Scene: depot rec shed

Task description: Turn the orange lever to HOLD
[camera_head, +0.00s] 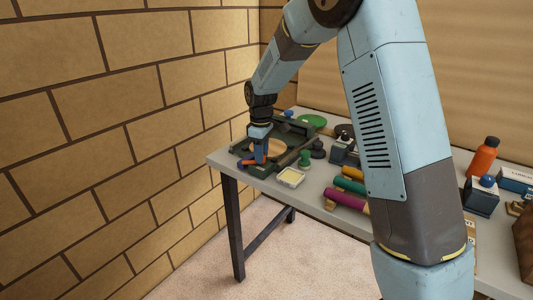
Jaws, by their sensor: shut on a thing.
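A dark green tray-like fixture (284,159) with a round tan disc (272,147) in it sits at the left end of the grey table. The orange lever (249,162) is at the fixture's near left corner. My gripper (261,155) points down over that corner and is shut on the orange lever. The fingers and my wrist hide part of the lever. The HOLD mark cannot be made out at this size, so I cannot tell the lever's setting.
A green knobbed piece (304,158) and a small pale yellow dish (291,177) stand close right of my gripper. Coloured rolls (346,199) lie farther right. An orange bottle (483,157) stands at the right. A brick wall (120,120) is close on the left.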

